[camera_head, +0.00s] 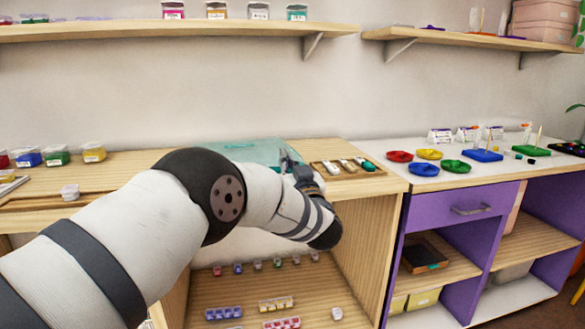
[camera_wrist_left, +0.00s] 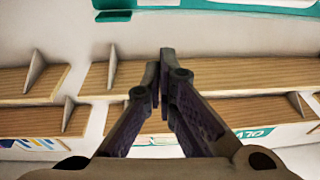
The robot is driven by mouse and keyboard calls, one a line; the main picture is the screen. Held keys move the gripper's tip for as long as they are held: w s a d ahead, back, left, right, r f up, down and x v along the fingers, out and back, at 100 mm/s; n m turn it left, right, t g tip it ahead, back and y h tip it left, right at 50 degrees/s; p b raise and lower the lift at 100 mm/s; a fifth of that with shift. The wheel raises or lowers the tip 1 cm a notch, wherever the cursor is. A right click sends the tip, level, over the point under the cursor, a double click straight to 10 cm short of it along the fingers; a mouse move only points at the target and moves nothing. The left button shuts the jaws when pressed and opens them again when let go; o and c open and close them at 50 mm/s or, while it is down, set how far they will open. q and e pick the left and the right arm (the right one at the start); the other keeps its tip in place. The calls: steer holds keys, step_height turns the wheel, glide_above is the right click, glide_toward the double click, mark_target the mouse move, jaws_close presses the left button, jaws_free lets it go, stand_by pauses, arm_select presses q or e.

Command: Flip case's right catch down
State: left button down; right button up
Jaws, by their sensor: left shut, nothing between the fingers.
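A translucent teal case (camera_head: 240,152) lies on the wooden counter against the wall, partly hidden behind my left arm. Its right catch cannot be made out in the head view. My left gripper (camera_head: 288,158) is at the case's right end, with its fingers shut and empty; I cannot tell whether they touch the case. In the left wrist view the fingertips of the left gripper (camera_wrist_left: 163,78) are together with nothing between them. A teal piece (camera_wrist_left: 115,15) shows above them there; I cannot tell whether it belongs to the case. My right gripper is not in view.
A wooden tray (camera_head: 322,172) with several small containers sits right of the gripper. Colored jars (camera_head: 93,152) stand at the left. A purple cabinet (camera_head: 450,212) with colored dishes on top stands at the right. A wall shelf (camera_head: 180,29) hangs above.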

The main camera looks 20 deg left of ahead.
arm_select(q)
steer(key=f+v, duration=0.1)
steer(key=v, duration=0.9)
steer(key=shift+w, duration=0.2)
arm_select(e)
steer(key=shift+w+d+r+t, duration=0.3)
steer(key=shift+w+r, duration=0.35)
